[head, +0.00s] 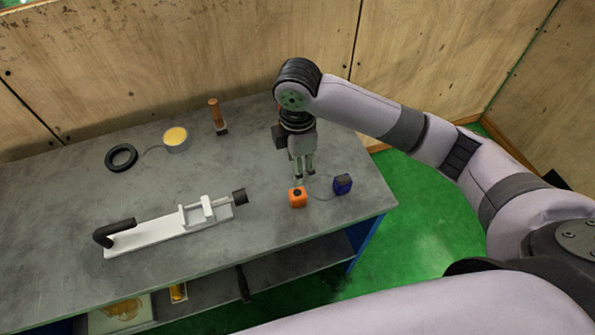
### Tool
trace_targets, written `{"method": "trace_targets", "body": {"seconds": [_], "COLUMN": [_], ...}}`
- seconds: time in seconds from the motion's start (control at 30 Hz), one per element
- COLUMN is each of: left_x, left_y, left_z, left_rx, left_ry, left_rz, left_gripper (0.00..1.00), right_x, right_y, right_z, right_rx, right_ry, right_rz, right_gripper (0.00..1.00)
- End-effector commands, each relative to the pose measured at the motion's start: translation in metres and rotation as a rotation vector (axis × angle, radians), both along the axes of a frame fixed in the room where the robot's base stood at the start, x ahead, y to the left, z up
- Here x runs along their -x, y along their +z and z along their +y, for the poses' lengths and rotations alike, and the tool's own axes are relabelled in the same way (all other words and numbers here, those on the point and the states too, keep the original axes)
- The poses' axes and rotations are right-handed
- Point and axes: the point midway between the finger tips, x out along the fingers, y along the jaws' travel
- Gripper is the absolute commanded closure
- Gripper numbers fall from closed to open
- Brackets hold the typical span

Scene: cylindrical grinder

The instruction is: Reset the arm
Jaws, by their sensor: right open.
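My right arm (385,118) reaches in from the right over the grey workbench. Its gripper (303,174) points down, open and empty, above the right part of the bench top. An orange block (298,199) with a dark top sits just below the fingertips in the picture; whether they touch it I cannot tell. A dark blue block (342,184) stands to the right of the gripper. My left gripper is not in view.
The grey bench (60,215) holds a white fixture (170,228) with black ends, a black ring (121,157), a yellow-topped tin (176,138) and a wooden-handled brush (217,115). Plywood walls stand behind. Green floor (415,215) lies to the right.

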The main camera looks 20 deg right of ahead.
Motion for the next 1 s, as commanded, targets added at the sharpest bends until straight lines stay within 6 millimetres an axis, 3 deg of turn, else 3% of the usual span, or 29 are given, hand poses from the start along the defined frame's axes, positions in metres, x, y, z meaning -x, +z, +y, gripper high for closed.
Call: {"method": "trace_targets", "body": {"seconds": [0.6, 0.77, 0.9, 1.0], "left_x": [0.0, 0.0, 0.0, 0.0], "left_y": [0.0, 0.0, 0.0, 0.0], "left_z": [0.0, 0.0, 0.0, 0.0], "left_rx": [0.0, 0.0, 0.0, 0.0], "left_ry": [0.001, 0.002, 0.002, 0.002], "left_rz": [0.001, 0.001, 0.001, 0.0], "left_gripper": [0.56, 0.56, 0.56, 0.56], "right_x": [0.003, 0.024, 0.052, 0.069], "right_y": [-0.002, -0.021, -0.04, -0.049], "right_z": [0.004, 0.029, 0.055, 0.063], "right_rx": [-0.011, -0.096, -0.222, -0.301], "right_ry": [-0.005, -0.07, -0.228, -0.384], "right_rz": [-0.001, -0.02, -0.051, -0.071], "right_gripper": [0.51, 0.51, 0.51, 0.51]}}
